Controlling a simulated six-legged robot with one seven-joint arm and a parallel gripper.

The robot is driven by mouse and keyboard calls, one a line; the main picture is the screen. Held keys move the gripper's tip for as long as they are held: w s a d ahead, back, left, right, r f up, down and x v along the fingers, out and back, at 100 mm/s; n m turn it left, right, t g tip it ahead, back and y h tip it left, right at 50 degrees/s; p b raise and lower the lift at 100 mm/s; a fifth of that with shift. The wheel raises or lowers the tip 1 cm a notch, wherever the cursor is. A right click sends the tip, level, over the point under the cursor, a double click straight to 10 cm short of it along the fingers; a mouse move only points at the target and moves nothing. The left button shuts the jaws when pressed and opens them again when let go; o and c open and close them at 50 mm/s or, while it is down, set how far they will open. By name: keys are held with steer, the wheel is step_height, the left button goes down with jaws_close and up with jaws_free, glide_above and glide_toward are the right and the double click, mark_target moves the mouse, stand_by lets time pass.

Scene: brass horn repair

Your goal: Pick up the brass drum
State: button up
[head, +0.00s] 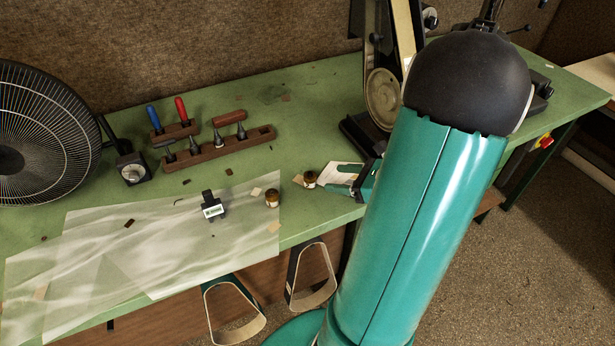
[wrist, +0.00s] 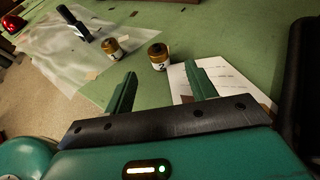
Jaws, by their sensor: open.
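Two small brass drums with dark tops stand upright on the green bench. The nearer one to my gripper (head: 310,180) carries a pale label that reads 2 in the wrist view (wrist: 158,60). The other drum (head: 272,199) stands to its left at the edge of the translucent sheet, and it also shows in the wrist view (wrist: 112,52). I cannot tell which one the task names. My gripper (head: 340,181) is open and empty. In the wrist view its two green fingers (wrist: 161,70) point toward the labelled drum, which sits just beyond and between the tips.
A white paper (wrist: 222,82) lies beside and under the right finger. A black block with a white label (head: 213,209) stands on the translucent sheet (head: 110,255). A wooden tool rack (head: 240,142), a fan (head: 40,130) and a belt sander (head: 383,98) stand further back.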

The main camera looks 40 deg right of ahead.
mark_target(312, 177)
steer(key=x, duration=1.1)
steer(key=shift+a+f, duration=0.2)
steer(key=shift+a, duration=0.05)
steer(key=c, duration=1.1)
